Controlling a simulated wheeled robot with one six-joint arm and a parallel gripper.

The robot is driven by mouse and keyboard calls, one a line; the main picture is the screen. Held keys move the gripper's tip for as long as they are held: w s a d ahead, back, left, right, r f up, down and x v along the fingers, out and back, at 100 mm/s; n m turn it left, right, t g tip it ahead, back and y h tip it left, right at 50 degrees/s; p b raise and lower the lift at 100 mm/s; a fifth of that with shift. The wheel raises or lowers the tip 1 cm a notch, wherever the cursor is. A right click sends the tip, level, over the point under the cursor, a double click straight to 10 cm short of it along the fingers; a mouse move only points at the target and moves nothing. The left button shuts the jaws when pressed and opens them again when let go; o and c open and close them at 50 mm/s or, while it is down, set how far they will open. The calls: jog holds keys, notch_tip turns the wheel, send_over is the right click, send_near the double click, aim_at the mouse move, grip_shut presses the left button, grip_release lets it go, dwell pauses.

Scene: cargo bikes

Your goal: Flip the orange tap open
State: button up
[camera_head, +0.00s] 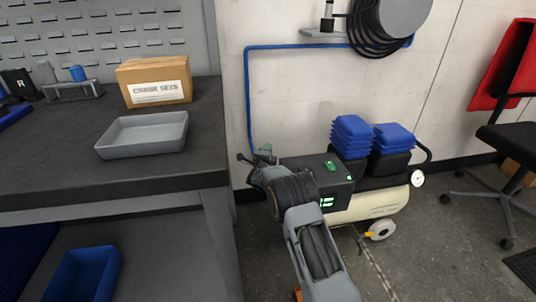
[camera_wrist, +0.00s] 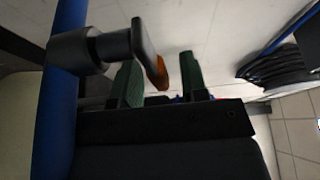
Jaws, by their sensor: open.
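In the wrist view a blue pipe (camera_wrist: 62,110) runs along the left side, with a dark round valve body (camera_wrist: 75,52) and a dark flat plate on it. The orange tap lever (camera_wrist: 157,68) shows as a small piece beside that plate. My gripper (camera_wrist: 160,78) is open, its two green fingers apart with the orange piece between them in the picture. I cannot tell whether either finger touches it. In the head view my gripper (camera_head: 262,155) is by the wall at the pipe's lower end; the orange lever cannot be made out there.
The workbench (camera_head: 60,165) is close on the left, with a grey tray (camera_head: 143,134) and cardboard box (camera_head: 154,80). A chair (camera_head: 510,140) stands far right.

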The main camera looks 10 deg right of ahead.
jog(key=shift+w+d, duration=0.1)
jog(key=shift+w, duration=0.15)
grip_shut()
dwell(0.3)
